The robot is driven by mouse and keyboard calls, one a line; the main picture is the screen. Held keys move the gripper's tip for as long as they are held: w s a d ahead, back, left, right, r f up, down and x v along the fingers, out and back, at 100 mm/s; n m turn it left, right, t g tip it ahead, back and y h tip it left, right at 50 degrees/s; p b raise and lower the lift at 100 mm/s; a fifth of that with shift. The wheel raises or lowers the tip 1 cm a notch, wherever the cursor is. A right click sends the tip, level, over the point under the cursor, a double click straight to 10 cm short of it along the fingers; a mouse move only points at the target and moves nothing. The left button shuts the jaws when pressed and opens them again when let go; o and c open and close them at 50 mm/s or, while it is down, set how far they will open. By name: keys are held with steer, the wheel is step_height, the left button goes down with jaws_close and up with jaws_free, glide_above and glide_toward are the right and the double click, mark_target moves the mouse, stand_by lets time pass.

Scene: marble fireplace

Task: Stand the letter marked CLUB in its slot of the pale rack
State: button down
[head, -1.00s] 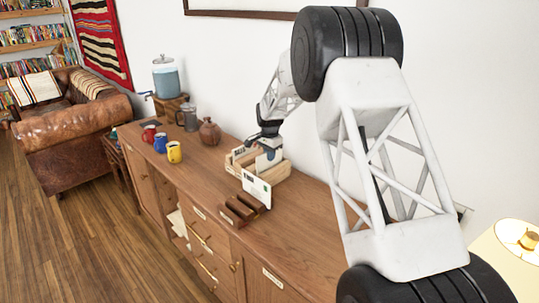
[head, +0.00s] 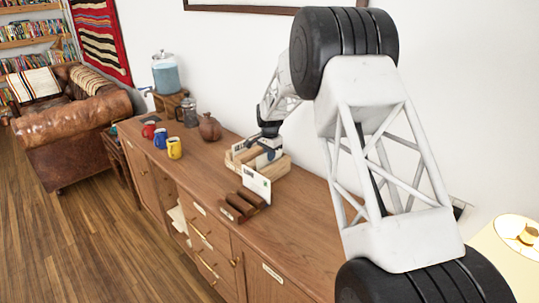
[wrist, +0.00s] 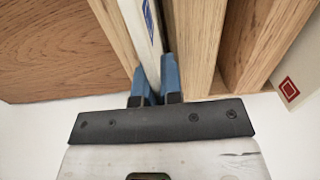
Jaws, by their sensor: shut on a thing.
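My gripper (head: 268,142) is over the pale wooden rack (head: 282,168) and shut on a white letter. In the wrist view the letter (wrist: 143,28) shows edge-on between my two blue fingertips (wrist: 157,86), with blue print on one face. It lies between wooden slats of the rack (wrist: 193,40), with a slat on either side. Its lower edge is hidden, so I cannot tell how deep it sits. I cannot read the word CLUB on it.
Another white letter (head: 257,188) stands in front of the rack, by a dark wooden holder (head: 238,207). In the wrist view a card with a red square (wrist: 291,92) shows at the right. A brown jug (head: 210,128) and mugs (head: 174,148) stand to the left.

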steer(key=shift+f, duration=0.15)
steer(key=c, duration=1.2)
jaws_free()
steer(key=shift+r, duration=0.2)
steer(key=shift+r, duration=4.3)
